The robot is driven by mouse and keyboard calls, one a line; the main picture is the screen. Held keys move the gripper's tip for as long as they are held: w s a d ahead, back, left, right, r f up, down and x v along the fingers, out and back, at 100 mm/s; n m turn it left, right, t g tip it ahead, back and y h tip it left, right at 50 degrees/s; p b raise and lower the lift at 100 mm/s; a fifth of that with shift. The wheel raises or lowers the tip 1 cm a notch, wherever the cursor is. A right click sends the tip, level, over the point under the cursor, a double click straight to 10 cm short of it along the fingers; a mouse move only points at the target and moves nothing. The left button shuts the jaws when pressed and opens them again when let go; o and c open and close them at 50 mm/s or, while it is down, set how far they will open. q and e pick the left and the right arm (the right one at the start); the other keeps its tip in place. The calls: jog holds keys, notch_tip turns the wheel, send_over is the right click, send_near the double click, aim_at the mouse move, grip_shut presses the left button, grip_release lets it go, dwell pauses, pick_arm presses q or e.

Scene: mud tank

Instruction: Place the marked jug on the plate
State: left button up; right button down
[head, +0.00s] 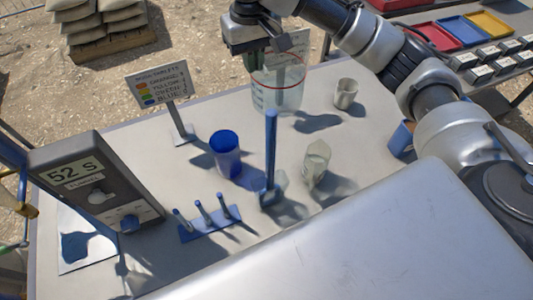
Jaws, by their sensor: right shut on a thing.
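The marked jug (280,92) is clear, with a red line around it, in the upper middle of the head view. My right gripper (268,42) is shut on it at its top. The jug looks upright and held above the table, with a shadow apart from it to the right. The gripper's fingertips are partly hidden. A flat pale plate (72,262) lies at the left front of the table, beside the grey box, with a dark blue patch on it; I cannot tell for certain that it is the task's plate. My left gripper is not in view.
Coloured trays (462,30) lie beyond.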

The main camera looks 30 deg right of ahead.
aim_at(255, 107)
notch_tip(255, 107, down, 12)
jog(key=shift+r+b, duration=0.1)
jog(key=shift+b, duration=0.85)
notch_tip(255, 107, down, 16)
jog(key=p, duration=0.2)
jog(key=shift+f, duration=0.4)
jog(key=c, duration=1.3)
grip_release()
